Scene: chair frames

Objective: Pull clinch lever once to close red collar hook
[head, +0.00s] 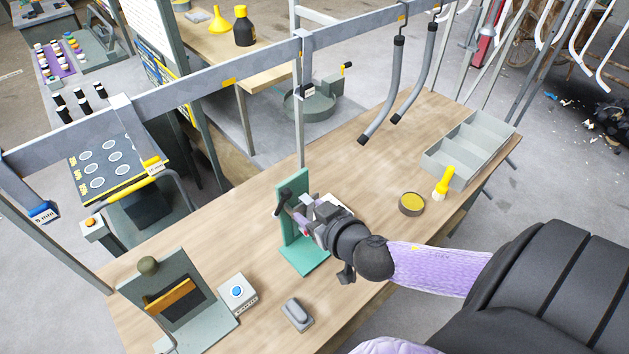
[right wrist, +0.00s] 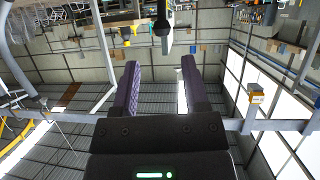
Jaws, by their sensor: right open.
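A green upright stand (head: 304,258) with a flat foot stands on the wooden bench. A black lever (head: 283,200) sticks out at its upper left side. My right gripper (head: 294,207) is at the stand, close to the lever, and hides much of the stand's front. In the right wrist view my right gripper (right wrist: 158,68) has its two purple-grey fingers apart with nothing between them. A dark rod with a rounded end (right wrist: 161,27) shows beyond the fingertips, apart from them; it looks like the lever. The red collar hook cannot be made out. My left gripper is not in view.
The wooden bench (head: 235,225) also holds a grey plate fixture (head: 190,325), a blue-button box (head: 237,292), a grey block (head: 297,314), a round yellow-topped tin (head: 411,204), a yellow-capped bottle (head: 444,183) and a grey tray (head: 485,137). Grey hooked tubes (head: 384,105) hang above it.

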